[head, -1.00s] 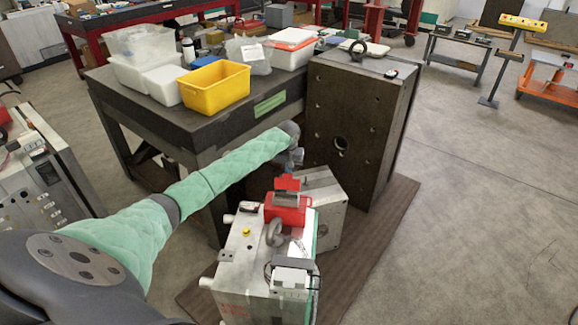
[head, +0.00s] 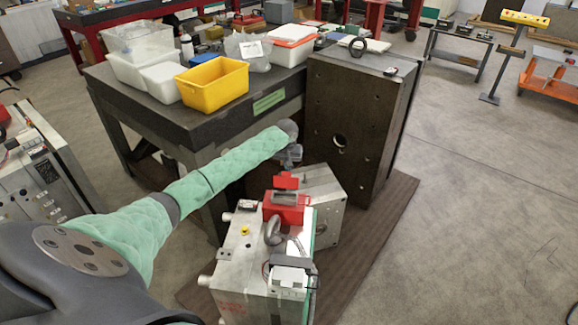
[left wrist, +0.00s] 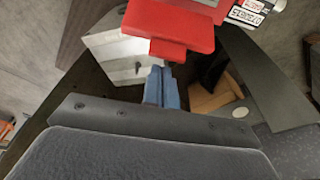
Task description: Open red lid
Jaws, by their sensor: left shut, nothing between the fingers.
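A red box (head: 287,212) sits on top of a metal mould base (head: 240,262) in the head view. Its red lid (head: 286,181) stands up at the far side, and a grey opening shows in the box top. In the left wrist view the red box (left wrist: 172,22) is at the top, with the red lid flap (left wrist: 168,50) just below it. My left gripper (head: 292,160) is just beyond the lid in the head view. Its blue fingers (left wrist: 160,74) are shut and empty, close to the flap; contact is unclear. My right gripper is not in view.
A metal ring (head: 273,232) stands on the mould base in front of the box. A tall dark mould block (head: 352,125) stands behind. A dark table (head: 190,122) with a yellow bin (head: 214,86) is at back left.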

